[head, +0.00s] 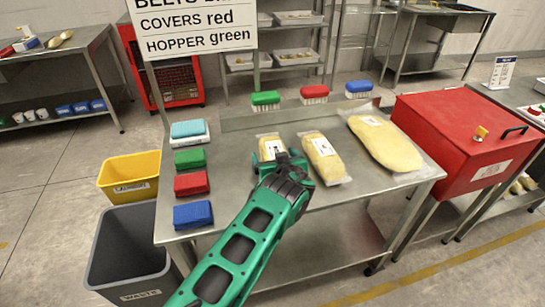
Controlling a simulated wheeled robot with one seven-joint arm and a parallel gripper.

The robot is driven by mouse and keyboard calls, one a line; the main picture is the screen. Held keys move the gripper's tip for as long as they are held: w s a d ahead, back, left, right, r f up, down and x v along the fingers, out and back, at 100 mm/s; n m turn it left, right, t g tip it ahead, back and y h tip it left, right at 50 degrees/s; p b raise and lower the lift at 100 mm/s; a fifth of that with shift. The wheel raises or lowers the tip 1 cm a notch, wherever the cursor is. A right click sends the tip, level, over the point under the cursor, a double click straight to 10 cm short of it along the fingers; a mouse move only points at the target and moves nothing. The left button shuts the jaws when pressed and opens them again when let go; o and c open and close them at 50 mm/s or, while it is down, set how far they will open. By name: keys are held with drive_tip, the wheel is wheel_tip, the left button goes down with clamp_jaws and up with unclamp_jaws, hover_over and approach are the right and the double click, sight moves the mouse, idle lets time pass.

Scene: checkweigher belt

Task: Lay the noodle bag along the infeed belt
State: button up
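Three clear bags with yellow contents and white labels lie on the steel table (235,205): a small left bag (270,146), a middle bag (324,158) and a large right bag (385,142). I cannot tell which is the noodle bag. My gripper (279,157) is at the near end of the left bag and hides part of it. Whether it touches or grips the bag cannot be seen, nor can its finger opening. I cannot make out an infeed belt in this view.
A red lidded box (450,135) is at right. A yellow bin (130,176) and grey waste bin (127,250) stand left.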

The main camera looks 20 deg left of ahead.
drive_tip(key=shift+w+d, duration=0.1)
drive_tip(key=shift+d, duration=0.05)
drive_tip(key=c, duration=1.5)
drive_tip(key=shift+o, duration=0.2)
drive_tip(key=shift+r, duration=0.1)
